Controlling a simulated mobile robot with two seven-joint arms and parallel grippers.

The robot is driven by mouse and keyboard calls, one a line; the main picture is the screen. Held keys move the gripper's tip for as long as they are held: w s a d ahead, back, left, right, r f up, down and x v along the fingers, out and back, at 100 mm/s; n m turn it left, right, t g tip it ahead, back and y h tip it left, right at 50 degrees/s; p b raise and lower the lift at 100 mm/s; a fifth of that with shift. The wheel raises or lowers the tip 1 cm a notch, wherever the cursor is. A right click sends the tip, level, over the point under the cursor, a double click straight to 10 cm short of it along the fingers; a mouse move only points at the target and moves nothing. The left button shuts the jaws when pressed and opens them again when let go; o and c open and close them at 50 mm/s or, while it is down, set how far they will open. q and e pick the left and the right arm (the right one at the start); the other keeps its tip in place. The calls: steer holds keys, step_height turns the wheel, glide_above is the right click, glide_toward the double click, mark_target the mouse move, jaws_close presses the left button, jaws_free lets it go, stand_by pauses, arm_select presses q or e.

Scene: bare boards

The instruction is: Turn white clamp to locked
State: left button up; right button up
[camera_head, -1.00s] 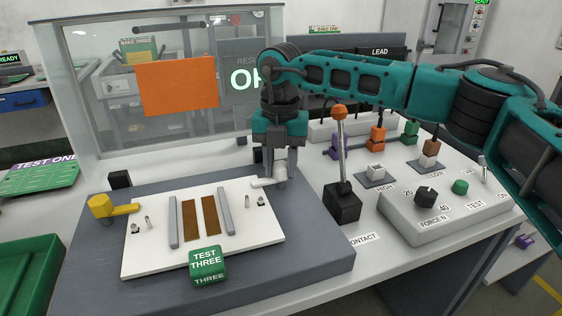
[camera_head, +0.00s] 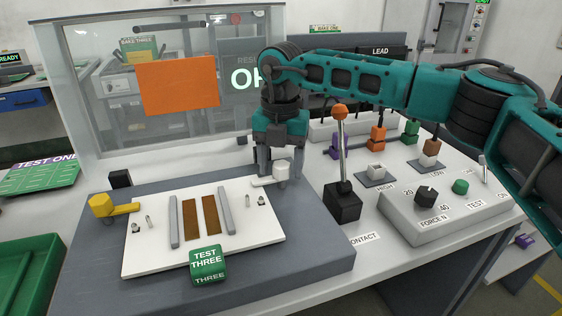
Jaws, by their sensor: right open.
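The white clamp (camera_head: 281,171) stands at the right rear corner of the white board (camera_head: 233,236). Its short arm points left and reaches over the board's edge. My right gripper (camera_head: 281,164) points down right at the clamp's knob, with its fingers spread to either side of it. The gripper is open, and the knob shows between the fingers with gaps. Part of the clamp's base is hard to make out. My left gripper is not in view.
A yellow clamp (camera_head: 103,205) sits at the board's left edge, its arm pointing right. A clear screen with an orange panel (camera_head: 178,86) is behind. A green block (camera_head: 208,264) sits at the board's front.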

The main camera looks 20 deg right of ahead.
mark_target(281, 166)
step_height(281, 166, up, 13)
steer(key=p, duration=0.1)
stand_by(0.4)
